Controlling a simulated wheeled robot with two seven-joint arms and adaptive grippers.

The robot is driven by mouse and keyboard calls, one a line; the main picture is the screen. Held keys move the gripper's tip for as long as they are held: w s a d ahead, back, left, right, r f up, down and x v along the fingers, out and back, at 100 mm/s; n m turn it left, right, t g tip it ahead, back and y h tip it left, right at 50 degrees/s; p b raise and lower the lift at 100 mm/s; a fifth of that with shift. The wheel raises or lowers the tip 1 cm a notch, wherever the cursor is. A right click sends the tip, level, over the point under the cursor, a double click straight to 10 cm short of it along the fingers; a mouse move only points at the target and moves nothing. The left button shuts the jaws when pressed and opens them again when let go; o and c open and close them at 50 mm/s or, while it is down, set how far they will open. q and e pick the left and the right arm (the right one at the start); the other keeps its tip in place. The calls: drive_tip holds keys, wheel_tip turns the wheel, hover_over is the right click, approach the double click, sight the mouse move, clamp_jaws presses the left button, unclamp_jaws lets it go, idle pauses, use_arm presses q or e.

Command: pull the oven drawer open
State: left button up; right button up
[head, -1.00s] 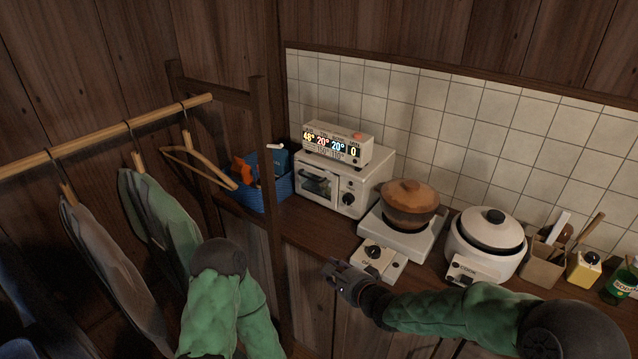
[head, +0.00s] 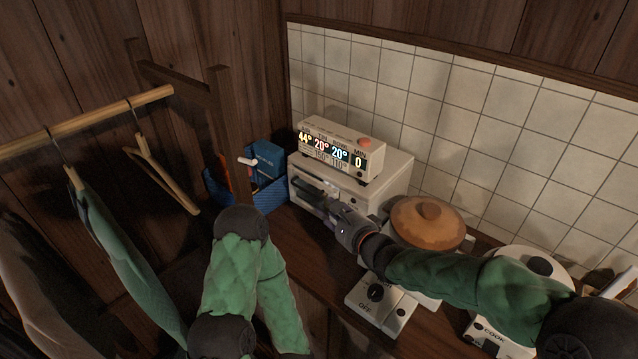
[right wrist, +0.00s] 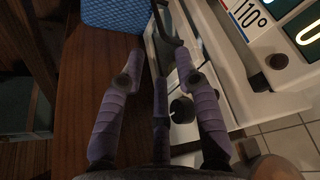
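The white oven (head: 385,192) stands on the counter against the tiled wall, with a lit display box (head: 340,148) on top. Its dark front opening and handle (head: 308,188) are partly hidden by my right gripper (head: 328,208), which is at the oven's front. In the right wrist view, the gripper (right wrist: 156,62) has its fingers spread apart. A dark bar (right wrist: 167,28) on the oven front shows ahead between the fingertips; I cannot tell whether they touch it. My left arm shows at lower centre, but its gripper is not visible.
A blue basket (head: 268,198) stands left of the oven and also shows in the right wrist view (right wrist: 112,14). A brown pot (head: 428,222) on a burner (head: 382,308) and a rice cooker (head: 540,260) stand to the right. A clothes rack (head: 90,122) is at left.

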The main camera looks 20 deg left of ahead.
sight(309, 193)
drive_tip(key=b+x, duration=0.3)
drive_tip(key=x, duration=0.7)
drive_tip(key=shift+w+a+b, duration=0.2)
drive_tip(key=shift+a+b, duration=0.1)
drive_tip(key=shift+b, duration=0.1)
